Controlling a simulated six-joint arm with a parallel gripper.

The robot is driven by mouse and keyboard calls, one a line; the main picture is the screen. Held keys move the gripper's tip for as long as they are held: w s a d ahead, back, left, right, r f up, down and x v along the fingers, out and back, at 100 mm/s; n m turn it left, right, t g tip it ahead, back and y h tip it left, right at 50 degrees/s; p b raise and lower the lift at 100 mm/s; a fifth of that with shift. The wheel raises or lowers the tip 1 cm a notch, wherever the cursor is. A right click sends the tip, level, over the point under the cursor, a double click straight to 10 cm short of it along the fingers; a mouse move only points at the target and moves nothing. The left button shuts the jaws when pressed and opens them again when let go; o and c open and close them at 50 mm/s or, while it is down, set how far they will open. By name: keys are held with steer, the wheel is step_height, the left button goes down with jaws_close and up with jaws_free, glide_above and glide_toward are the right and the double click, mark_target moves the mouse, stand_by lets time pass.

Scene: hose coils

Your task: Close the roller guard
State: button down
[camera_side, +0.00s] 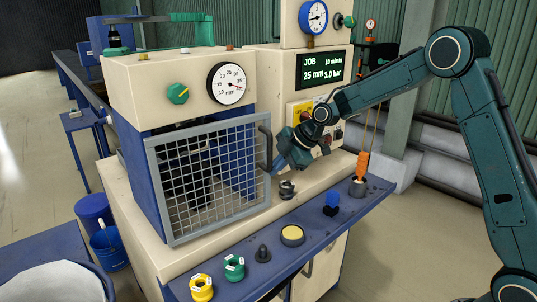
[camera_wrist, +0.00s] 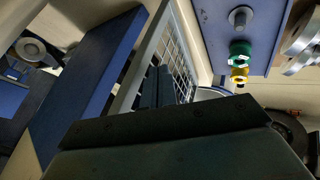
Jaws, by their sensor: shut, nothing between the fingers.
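The roller guard (camera_side: 203,183) is a wire mesh panel in a grey frame, standing upright in front of the blue roller housing (camera_side: 135,172). Its black bar handle (camera_side: 265,150) is on the right edge. In the wrist view the guard's frame and mesh (camera_wrist: 181,50) run beside a blue housing wall (camera_wrist: 88,85); I cannot tell how wide the gap is. My gripper (camera_side: 277,168) is shut and empty, just right of the handle and the guard's right edge. Its fingers also show in the wrist view (camera_wrist: 160,75), close to the frame. Whether they touch it is unclear.
A blue shelf (camera_side: 325,222) along the front holds yellow (camera_side: 201,288) and green (camera_side: 234,267) hose coils, a yellow button (camera_side: 292,235) and small posts. A metal fitting (camera_side: 287,189) stands just below my gripper. The control panel (camera_side: 310,110) is behind it.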

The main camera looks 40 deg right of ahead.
steer(key=shift+w, duration=0.35)
steer(key=shift+w, duration=0.1)
steer(key=w, duration=0.2)
steer(key=w+n, duration=0.1)
steer(key=shift+w+d+y, duration=0.15)
steer(key=shift+d+y, duration=0.15)
stand_by(0.5)
steer(key=s+d+r, duration=0.3)
steer(key=s+r, duration=0.5)
steer(key=shift+s+d, duration=0.35)
steer(key=shift+d, duration=0.05)
steer(key=shift+r, duration=0.1)
stand_by(0.5)
